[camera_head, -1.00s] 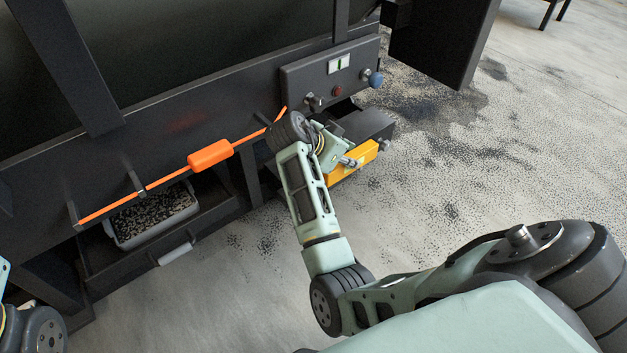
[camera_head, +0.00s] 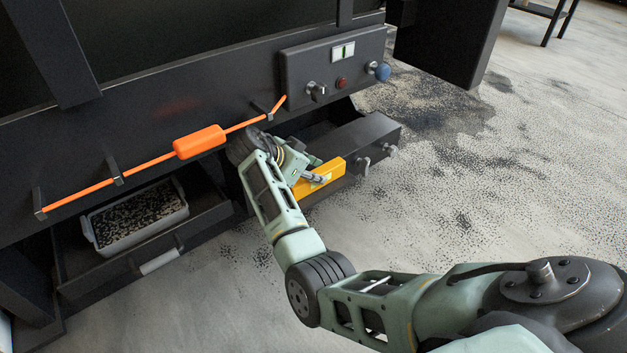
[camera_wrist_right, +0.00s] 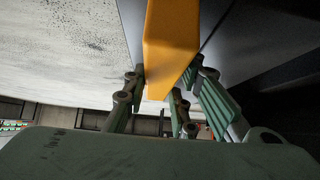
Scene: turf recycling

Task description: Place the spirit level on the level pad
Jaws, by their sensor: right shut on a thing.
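The spirit level (camera_head: 320,178) is a yellow-orange bar in the head view, in front of the dark machine and beside a low dark block. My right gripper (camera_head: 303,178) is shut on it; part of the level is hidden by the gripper. In the right wrist view the level (camera_wrist_right: 172,40) stretches away from between the green fingers (camera_wrist_right: 166,84), close to a dark surface on the right. I cannot tell which surface is the level pad, nor whether the level touches the block. My left gripper is not in view.
The dark block (camera_head: 370,140) with knobs juts out beneath the control panel (camera_head: 310,68). An orange-handled rod (camera_head: 200,142) hangs along the machine front. Below it, an open drawer (camera_head: 215,212) holds a grey bin (camera_head: 178,223) of dark granules. Speckled floor (camera_head: 470,190) lies clear to the right.

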